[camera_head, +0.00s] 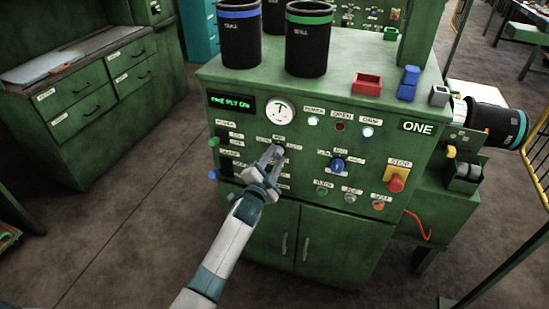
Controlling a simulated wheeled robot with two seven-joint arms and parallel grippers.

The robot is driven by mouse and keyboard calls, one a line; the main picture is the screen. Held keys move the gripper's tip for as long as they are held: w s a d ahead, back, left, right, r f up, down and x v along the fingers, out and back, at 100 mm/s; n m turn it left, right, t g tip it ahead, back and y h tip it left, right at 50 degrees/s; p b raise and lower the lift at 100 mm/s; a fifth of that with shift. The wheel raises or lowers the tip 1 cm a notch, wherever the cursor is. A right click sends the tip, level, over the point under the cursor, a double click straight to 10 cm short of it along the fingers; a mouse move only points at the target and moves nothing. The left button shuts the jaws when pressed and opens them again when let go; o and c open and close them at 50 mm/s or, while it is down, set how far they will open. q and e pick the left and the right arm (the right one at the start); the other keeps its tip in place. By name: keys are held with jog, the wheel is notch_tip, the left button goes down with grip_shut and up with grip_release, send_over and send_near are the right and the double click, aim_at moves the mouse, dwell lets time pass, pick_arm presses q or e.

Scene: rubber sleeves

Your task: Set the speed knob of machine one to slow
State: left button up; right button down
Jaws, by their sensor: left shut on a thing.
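Machine one (330,215) is a green cabinet with a control panel on its front, marked ONE. My left gripper (272,154) is at the panel, below the round white gauge (280,111). It is shut on the speed knob, which it almost wholly hides. Small labels stand in an arc around and above that spot; they are too small to read surely. Which way the knob points cannot be told. My right gripper is not in view.
To the right on the panel are a blue knob (338,166) and a red stop button (396,183) on a yellow plate. Black cylinders with a blue (240,40) and a green band (308,45) stand on top. Green drawers (95,95) stand left.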

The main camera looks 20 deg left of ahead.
pick_arm(q)
jog(key=n, duration=0.5)
jog(key=shift+n+p, duration=0.3)
jog(key=n, duration=0.5)
jog(key=shift+f, duration=0.1)
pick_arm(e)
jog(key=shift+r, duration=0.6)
pick_arm(q)
jog(key=o, duration=1)
jog(key=shift+o, duration=0.2)
jog(key=shift+s, duration=0.1)
jog(key=s+b, duration=0.2)
jog(key=s, duration=1.5)
jog(key=shift+a+b, duration=0.35)
jog(key=shift+b, duration=0.05)
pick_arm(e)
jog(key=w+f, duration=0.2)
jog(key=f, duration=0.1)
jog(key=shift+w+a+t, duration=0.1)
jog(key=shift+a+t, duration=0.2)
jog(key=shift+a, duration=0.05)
